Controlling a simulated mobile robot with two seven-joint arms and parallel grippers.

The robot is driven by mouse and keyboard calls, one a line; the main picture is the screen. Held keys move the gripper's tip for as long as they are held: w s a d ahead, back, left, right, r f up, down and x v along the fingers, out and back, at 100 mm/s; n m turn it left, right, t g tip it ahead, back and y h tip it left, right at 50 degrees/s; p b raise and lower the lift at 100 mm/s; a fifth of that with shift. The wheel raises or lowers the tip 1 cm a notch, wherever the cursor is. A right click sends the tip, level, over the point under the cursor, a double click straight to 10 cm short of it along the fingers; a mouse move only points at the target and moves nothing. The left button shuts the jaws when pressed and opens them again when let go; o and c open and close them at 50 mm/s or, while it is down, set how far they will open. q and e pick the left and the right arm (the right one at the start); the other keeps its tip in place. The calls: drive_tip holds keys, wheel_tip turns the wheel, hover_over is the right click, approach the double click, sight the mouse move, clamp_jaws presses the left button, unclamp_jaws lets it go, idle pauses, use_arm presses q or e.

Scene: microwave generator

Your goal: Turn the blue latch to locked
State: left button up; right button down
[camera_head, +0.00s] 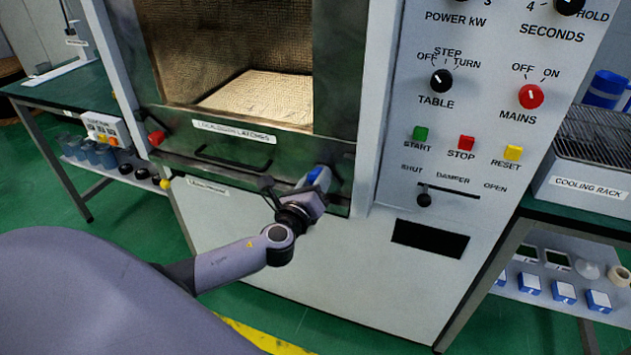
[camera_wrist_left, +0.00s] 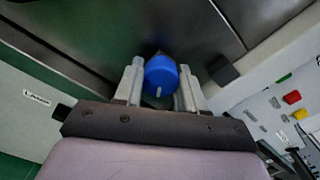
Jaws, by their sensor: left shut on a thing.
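The blue latch (camera_head: 318,177) sits at the lower right corner of the microwave door frame. In the left wrist view the blue latch (camera_wrist_left: 161,77) is a round knob with a small pale mark at its lower edge, between the two fingers. My left gripper (camera_head: 316,186) is shut on it, one finger on each side; it also shows in the left wrist view (camera_wrist_left: 160,88). Part of the latch is hidden by the gripper in the head view. I cannot read any latch position label. My right gripper is not in view.
A red knob (camera_head: 156,138) is at the door's left side, with a yellow knob (camera_head: 165,183) below it. A black door handle (camera_head: 232,160) is left of the latch. The control panel (camera_head: 385,165) stands to the right. A cooling rack (camera_head: 590,178) is at the far right.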

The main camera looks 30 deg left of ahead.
use_arm(q)
drive_tip(key=n+b, duration=0.1)
drive_tip(key=n, duration=0.2)
drive_tip(key=shift+f+b, duration=0.15)
drive_tip(key=shift+b, duration=0.2)
drive_tip(key=n+b, duration=0.1)
drive_tip(key=n, duration=0.2)
drive_tip(key=shift+n+b, duration=0.3)
drive_tip(key=shift+n, duration=0.1)
drive_tip(key=shift+n+b, duration=0.3)
drive_tip(key=shift+n, duration=0.6)
drive_tip(key=n, duration=0.3)
drive_tip(key=shift+n+b, duration=0.3)
drive_tip(key=shift+b, duration=0.05)
drive_tip(key=n, duration=0.4)
drive_tip(key=shift+n, duration=0.3)
drive_tip(key=shift+r, duration=0.2)
drive_tip(key=shift+n, duration=0.4)
drive_tip(key=o, duration=1.1)
